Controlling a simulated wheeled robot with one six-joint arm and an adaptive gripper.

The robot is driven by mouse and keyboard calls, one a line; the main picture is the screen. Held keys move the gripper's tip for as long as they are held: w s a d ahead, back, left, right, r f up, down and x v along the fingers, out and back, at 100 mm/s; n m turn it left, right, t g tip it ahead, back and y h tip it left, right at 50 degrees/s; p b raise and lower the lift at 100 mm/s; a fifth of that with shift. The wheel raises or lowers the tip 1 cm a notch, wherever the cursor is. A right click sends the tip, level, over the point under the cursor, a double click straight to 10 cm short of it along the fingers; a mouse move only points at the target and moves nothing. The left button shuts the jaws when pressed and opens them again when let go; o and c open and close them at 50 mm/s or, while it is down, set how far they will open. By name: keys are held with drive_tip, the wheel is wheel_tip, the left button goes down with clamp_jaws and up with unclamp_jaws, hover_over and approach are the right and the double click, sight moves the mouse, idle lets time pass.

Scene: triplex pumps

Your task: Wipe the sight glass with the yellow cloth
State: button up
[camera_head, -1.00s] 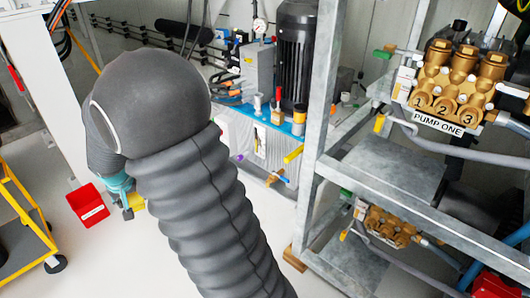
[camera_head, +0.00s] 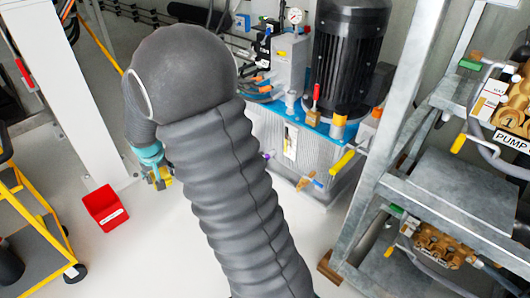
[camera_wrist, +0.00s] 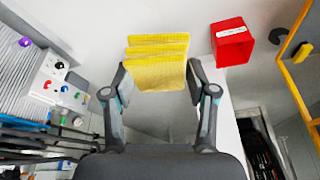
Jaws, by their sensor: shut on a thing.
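The yellow cloth (camera_wrist: 158,62) is folded in layers between the two fingers of my gripper (camera_wrist: 159,78) in the wrist view. The fingers are shut on it, and the cloth hangs out past their tips. In the head view, my gripper (camera_head: 157,172) is low beyond my arm, with only a bit of yellow showing. What looks like the sight glass (camera_head: 291,142) is a narrow upright strip on the front of the ribbed grey tank (camera_head: 320,165). My gripper is well to the left of it and apart from it. My arm hides the tank's left part.
A red bin (camera_head: 106,208) stands on the floor left of my gripper. A yellow-handled valve (camera_head: 342,160) juts from the tank's front. A black motor (camera_head: 349,60) stands on top. A metal pump frame (camera_head: 385,165) rises at right, and a yellow cart (camera_head: 38,225) stands at left.

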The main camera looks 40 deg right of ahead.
drive_tip(key=d+f+n+g+y+p, duration=0.1)
drive_tip(key=d+f+n+g+p, duration=0.3)
drive_tip(key=d, duration=0.9)
drive_tip(key=n+t+h+p, duration=0.1)
drive_tip(key=n+h+p, duration=0.7)
drive_tip(key=n+h, duration=0.75)
approach(286, 145)
drive_tip(key=a+n+y, duration=0.2)
drive_tip(key=d, duration=0.6)
drive_tip(key=shift+f+b, duration=0.35)
drive_tip(key=shift+f, duration=0.05)
drive_tip(key=shift+d+b, duration=0.85)
drive_tip(key=shift+d, duration=0.25)
